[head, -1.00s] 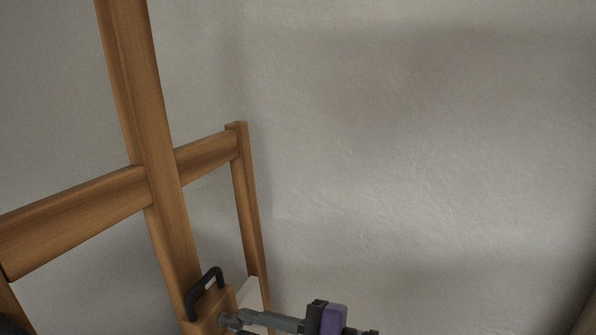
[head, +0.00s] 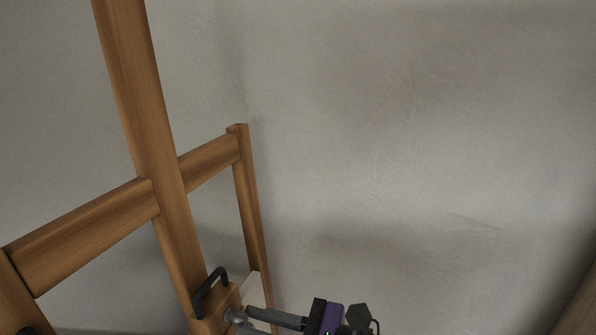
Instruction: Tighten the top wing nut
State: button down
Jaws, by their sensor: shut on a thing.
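A wooden easel stands at left, with a tall mast (head: 150,150). A wooden block (head: 213,302) with a black handle (head: 209,290) is low on the mast. The top wing nut (head: 232,316) is a small grey piece at the right side of this block, mostly hidden by the fingertips. My gripper (head: 241,315) comes in from the right at the bottom edge. Its two grey fingers reach the block and are shut on the wing nut. Its purple and black body is partly cut off by the frame.
The easel's crossbar (head: 90,232) runs behind the mast to a right upright (head: 251,205). A pale panel (head: 252,290) shows behind the block. The plain wall (head: 420,140) fills the right side, with open room before it.

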jog(key=m, duration=0.2)
jog(key=shift+m, duration=0.3)
jog(key=c, duration=1.6)
grip_release()
jog(key=shift+o, duration=0.2)
jog(key=shift+d, duration=0.1)
jog(key=shift+v, duration=2.95)
